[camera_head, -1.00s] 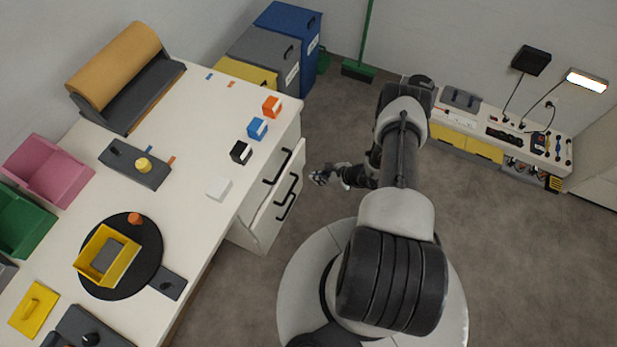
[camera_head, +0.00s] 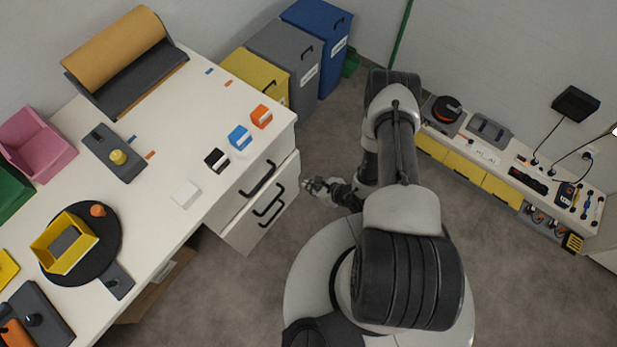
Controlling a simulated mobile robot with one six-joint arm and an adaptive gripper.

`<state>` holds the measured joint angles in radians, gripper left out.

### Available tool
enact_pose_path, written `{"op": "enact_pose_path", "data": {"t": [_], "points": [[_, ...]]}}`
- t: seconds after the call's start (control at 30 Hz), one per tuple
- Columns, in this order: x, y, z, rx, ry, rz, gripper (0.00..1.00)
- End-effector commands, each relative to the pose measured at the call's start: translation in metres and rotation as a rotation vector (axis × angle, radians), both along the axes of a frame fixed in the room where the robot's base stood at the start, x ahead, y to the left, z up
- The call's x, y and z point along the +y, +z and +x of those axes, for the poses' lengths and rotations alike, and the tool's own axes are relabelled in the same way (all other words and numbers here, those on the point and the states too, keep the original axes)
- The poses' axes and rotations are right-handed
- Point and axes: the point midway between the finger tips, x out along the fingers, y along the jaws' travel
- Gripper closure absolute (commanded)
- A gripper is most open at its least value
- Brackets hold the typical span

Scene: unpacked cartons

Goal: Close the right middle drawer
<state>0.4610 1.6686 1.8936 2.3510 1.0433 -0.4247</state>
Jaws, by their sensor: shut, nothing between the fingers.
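The white drawer unit (camera_head: 238,235) stands under the right end of the white worktop. Dark bar handles show on its fronts. The top drawer's handle (camera_head: 258,178) is nearest the worktop edge. Below it, the middle drawer (camera_head: 289,168) appears to stick out a little past the top front, with its handle (camera_head: 268,201) visible; how far it is out is hard to tell from above. A lower handle (camera_head: 274,216) shows close beneath. My gripper (camera_head: 309,185) is shut and empty, just right of the drawer fronts. Contact with the middle drawer cannot be told.
The worktop (camera_head: 165,170) holds orange, blue and black blocks, a paper roll and a round turntable. Yellow, grey and blue bins (camera_head: 280,55) stand behind the unit. A low bench (camera_head: 500,165) with tools is at the right. Grey floor (camera_head: 520,290) is clear at the lower right.

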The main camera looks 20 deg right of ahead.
Motion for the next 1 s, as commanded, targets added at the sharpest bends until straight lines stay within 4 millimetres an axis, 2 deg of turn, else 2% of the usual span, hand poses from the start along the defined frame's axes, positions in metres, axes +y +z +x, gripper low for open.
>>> {"op": "enact_pose_path", "data": {"t": [0.43, 0.7, 1.0], "points": [[0.037, -0.068, 0.053, -0.001, 0.005, 0.0, 1.0], [0.055, -0.065, 0.082, -0.002, 0.003, 0.001, 1.0], [0.058, -0.064, 0.086, 0.0, 0.0, 0.002, 1.0]]}}
